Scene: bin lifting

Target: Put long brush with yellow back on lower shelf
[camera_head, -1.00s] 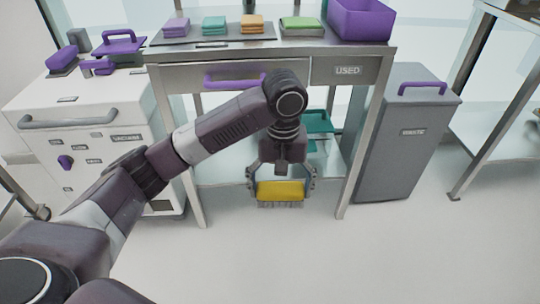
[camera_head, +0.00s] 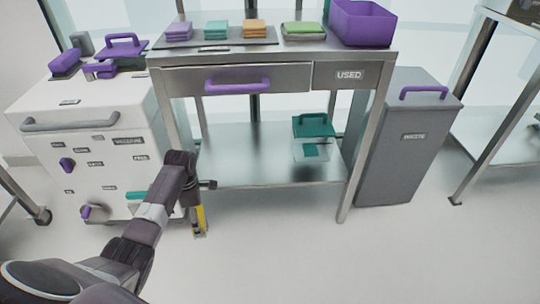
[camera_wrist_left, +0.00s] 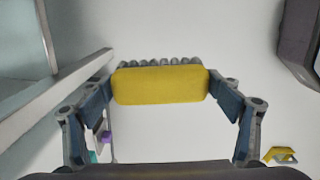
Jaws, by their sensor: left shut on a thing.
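The long brush with the yellow back shows in the left wrist view (camera_wrist_left: 160,84), between the fingers of my left gripper (camera_wrist_left: 160,95). The gripper is shut on it, and grey bristles show along its far side. In the head view the brush (camera_head: 201,219) is a narrow yellow strip by the table's front left leg. My left gripper (camera_head: 198,212) there is mostly hidden by its wrist. The lower shelf (camera_head: 245,155) is a metal sheet under the steel table, right of and behind the gripper. My right gripper is not in view.
A clear box with a teal lid (camera_head: 313,128) stands on the shelf's right part; the left and middle are bare. The table legs flank the shelf. A white cabinet (camera_head: 105,155) stands left, a grey waste bin (camera_head: 405,150) right. The front floor is open.

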